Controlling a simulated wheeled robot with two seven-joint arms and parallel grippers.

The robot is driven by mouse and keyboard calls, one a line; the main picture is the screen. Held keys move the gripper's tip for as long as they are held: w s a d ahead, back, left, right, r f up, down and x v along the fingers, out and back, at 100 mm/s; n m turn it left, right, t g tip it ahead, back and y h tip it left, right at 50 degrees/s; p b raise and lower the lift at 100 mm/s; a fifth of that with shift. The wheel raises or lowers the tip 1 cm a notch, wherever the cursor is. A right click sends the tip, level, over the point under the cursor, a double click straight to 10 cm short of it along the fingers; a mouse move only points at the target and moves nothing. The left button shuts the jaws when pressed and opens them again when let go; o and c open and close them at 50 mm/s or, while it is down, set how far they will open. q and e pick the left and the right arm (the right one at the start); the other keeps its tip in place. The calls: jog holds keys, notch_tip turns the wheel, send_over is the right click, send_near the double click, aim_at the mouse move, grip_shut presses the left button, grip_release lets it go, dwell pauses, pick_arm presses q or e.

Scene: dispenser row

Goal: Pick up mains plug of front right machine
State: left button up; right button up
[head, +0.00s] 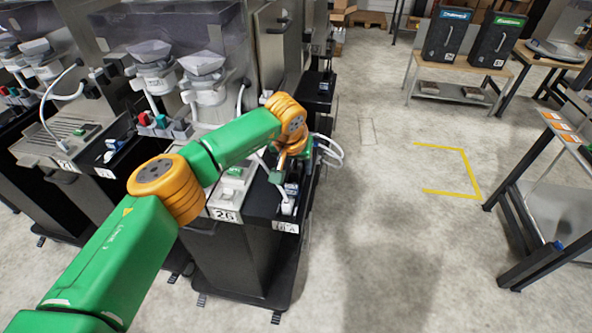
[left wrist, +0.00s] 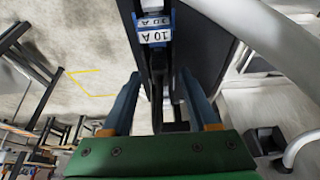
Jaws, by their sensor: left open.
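My left gripper (head: 280,178) is over the right edge of the front right machine (head: 240,255), labelled 26. In the left wrist view my gripper (left wrist: 160,76) is open, with one blue finger on each side of a dark, narrow part. A blue and white 10 A label (left wrist: 155,28) shows beyond the fingertips. My right gripper is not in view.
White hoses (head: 328,150) loop beside my wrist. The floor to the right is open, with a yellow corner marking (head: 462,165). A table (head: 460,68) with two dark bins stands at the back, and a metal rack (head: 545,195) at the right.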

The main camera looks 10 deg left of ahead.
pick_arm(q)
jog(key=shift+s+r, duration=0.1)
jog(key=shift+s, duration=0.05)
grip_shut()
jog(key=shift+r+b, duration=0.5)
jog(key=shift+b, duration=0.15)
jog(key=shift+w+r+b, duration=0.2)
jog(key=shift+r+b, duration=0.25)
jog(key=shift+r, duration=0.3)
jog(key=s+d+r+b, duration=0.2)
jog(key=s+r+b, duration=0.3)
jog(key=s+r, duration=0.5)
jog(key=s, duration=0.4)
jog(key=shift+d+r, duration=0.25)
jog(key=shift+r+p, duration=1)
jog(key=shift+r, duration=0.05)
